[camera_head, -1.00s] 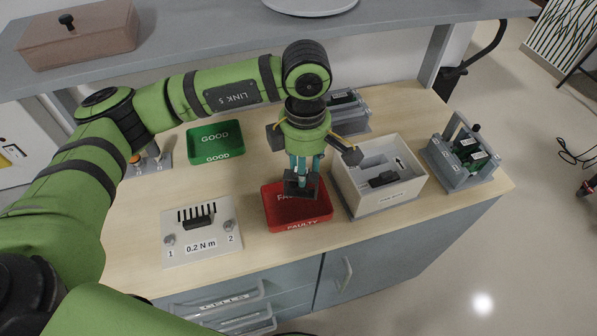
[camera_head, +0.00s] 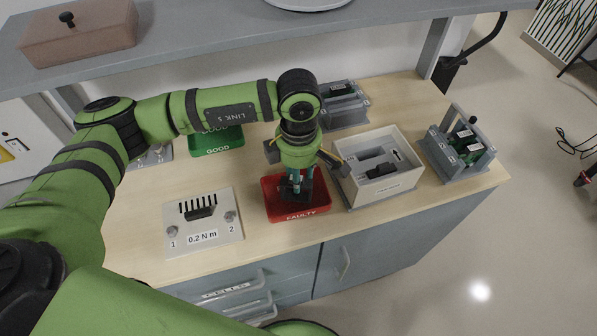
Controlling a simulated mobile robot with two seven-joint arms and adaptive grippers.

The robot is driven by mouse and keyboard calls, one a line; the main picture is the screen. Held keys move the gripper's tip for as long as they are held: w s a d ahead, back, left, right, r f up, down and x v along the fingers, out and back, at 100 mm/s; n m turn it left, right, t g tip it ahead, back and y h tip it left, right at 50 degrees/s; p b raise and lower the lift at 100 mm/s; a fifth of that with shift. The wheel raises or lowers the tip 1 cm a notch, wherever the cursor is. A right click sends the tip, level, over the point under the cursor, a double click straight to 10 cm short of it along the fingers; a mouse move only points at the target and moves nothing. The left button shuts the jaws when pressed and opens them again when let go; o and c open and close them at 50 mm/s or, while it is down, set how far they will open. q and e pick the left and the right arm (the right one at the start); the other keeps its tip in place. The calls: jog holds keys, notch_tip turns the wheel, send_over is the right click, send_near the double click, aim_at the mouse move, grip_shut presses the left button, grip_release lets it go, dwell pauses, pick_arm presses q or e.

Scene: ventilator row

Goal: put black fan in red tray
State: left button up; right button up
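The red tray (camera_head: 318,208), marked FAULTY, sits on the bench between the torque plate and a white box. My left gripper (camera_head: 297,186) points straight down into this tray. Its fingers are close together on the black fan (camera_head: 307,192), a dark square part low inside the tray. The gripper hides part of the fan, and I cannot tell whether the fan touches the tray floor. My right gripper is not in view.
A white box (camera_head: 392,186) with dark parts stands right of the tray. Grey holders (camera_head: 343,108) and (camera_head: 460,155) stand behind and farther right. The 0.2 N m plate (camera_head: 190,222) lies left, a green GOOD tray (camera_head: 219,147) behind it. A shelf (camera_head: 215,30) overhangs the back.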

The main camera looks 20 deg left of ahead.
pick_arm(q)
jog(key=shift+f+b, duration=0.35)
jog(key=shift+b, duration=0.05)
jog(key=o, duration=1.1)
jog(key=shift+r, duration=0.15)
jog(key=shift+r+p, duration=0.25)
jog(key=shift+p, duration=0.25)
jog(key=shift+r+p, duration=2.75)
jog(key=shift+r, duration=3.5)
